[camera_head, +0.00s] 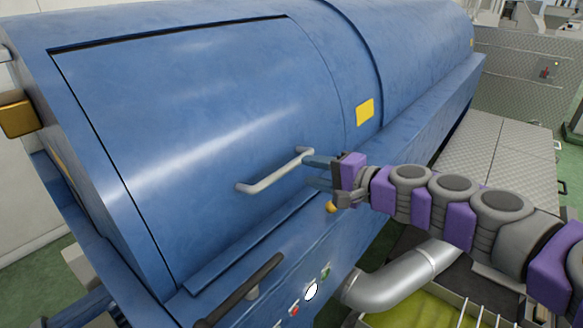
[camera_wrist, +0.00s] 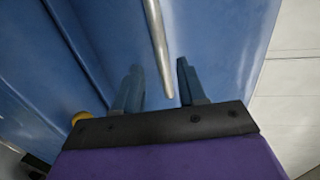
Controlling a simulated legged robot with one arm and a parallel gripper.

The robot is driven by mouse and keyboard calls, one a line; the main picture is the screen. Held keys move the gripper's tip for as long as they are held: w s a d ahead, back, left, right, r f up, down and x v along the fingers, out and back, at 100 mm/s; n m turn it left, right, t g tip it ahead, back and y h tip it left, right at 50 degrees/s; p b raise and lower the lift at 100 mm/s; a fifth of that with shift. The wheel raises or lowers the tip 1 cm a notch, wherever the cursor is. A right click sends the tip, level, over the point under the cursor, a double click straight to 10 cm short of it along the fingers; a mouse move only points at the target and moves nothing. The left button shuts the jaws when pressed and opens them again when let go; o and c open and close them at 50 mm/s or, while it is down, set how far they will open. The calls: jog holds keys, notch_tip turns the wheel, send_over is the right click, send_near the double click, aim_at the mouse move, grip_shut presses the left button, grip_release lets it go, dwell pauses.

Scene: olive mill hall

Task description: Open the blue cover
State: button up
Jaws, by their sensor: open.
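The blue cover (camera_head: 190,120) is a large curved panel on a blue machine, and it lies closed. A grey bar handle (camera_head: 275,172) is fixed near its lower right edge. My gripper (camera_head: 312,172) is at the right end of the handle, with its blue fingers open. In the wrist view, the handle (camera_wrist: 158,45) runs down between the two fingers, and its end shows between the tips of my gripper (camera_wrist: 160,80). Whether a finger touches the handle cannot be told. The cover surface (camera_wrist: 215,35) fills the background there.
A dark bar handle (camera_head: 240,290) and small buttons (camera_head: 311,291) are on the machine's lower front. A silver pipe (camera_head: 405,275) and a green-filled basin (camera_head: 430,307) lie below my arm. A metal walkway (camera_head: 490,150) runs along the right.

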aim_at(294, 167)
jog(key=shift+b+x, duration=0.45)
jog(key=shift+x, duration=3)
jog(key=shift+r, duration=0.1)
jog(key=shift+c, duration=0.5)
jog(key=shift+a, duration=0.1)
grip_shut()
